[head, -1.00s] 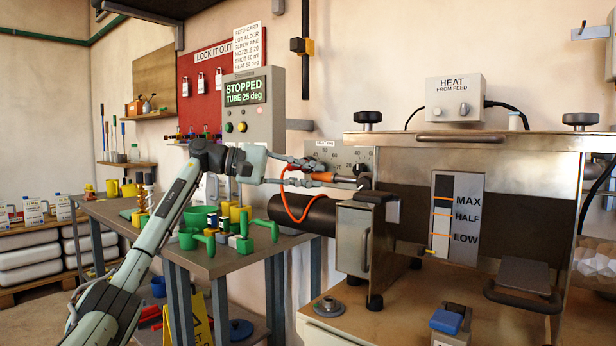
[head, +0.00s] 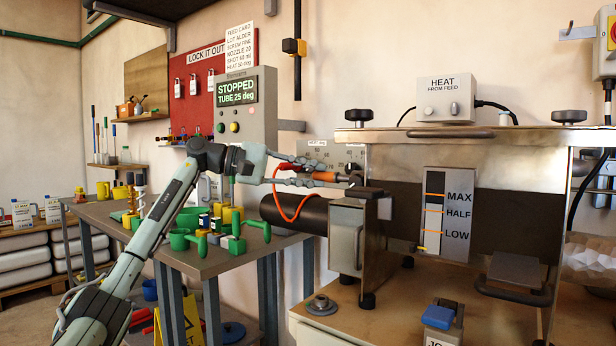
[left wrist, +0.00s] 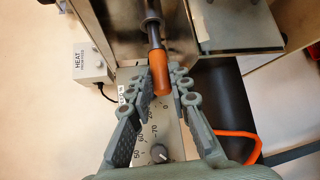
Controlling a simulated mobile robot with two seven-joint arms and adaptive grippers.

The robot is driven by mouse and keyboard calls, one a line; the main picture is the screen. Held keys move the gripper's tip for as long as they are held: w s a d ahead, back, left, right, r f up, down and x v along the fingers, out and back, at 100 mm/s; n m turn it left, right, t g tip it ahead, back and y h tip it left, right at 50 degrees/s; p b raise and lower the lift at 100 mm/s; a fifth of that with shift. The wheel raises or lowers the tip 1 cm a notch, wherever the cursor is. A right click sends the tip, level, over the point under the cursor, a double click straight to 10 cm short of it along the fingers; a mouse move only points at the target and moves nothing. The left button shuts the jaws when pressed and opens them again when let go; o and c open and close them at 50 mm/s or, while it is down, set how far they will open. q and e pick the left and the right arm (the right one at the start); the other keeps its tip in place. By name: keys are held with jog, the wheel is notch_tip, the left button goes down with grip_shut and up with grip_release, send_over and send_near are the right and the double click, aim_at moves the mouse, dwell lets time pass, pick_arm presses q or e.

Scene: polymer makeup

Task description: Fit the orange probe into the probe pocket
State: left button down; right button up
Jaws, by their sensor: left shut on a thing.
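The orange probe (head: 323,176) is held by its orange handle in my left gripper (head: 318,178). In the left wrist view the handle (left wrist: 160,72) lies between the two fingers of my left gripper (left wrist: 166,78), and its metal shank points away from the gripper. In the head view the probe lies about level, pointing right toward a dark fitting (head: 354,169) beside the steel housing. The tip is at or close to this fitting. I cannot tell whether it is inside, or pick out the pocket opening. An orange cable (head: 278,205) loops below the gripper.
A dark cylinder (head: 296,214) lies behind and below the gripper. The steel housing (head: 460,155) and a smaller box (head: 346,236) stand close on the right. A dial panel (head: 325,153) is just behind. A bench (head: 200,258) with green and yellow items is below left.

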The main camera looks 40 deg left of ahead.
pick_arm(q)
jog(key=shift+w+d+b, duration=0.15)
jog(key=shift+d+b, duration=0.35)
jog(key=shift+d, duration=1.15)
jog(key=c, duration=1.3)
grip_release()
jog(key=shift+d, duration=0.1)
send_near(331, 177)
jog(key=v, duration=0.3)
jog(key=shift+s+r, duration=0.15)
jog(key=shift+s, duration=0.05)
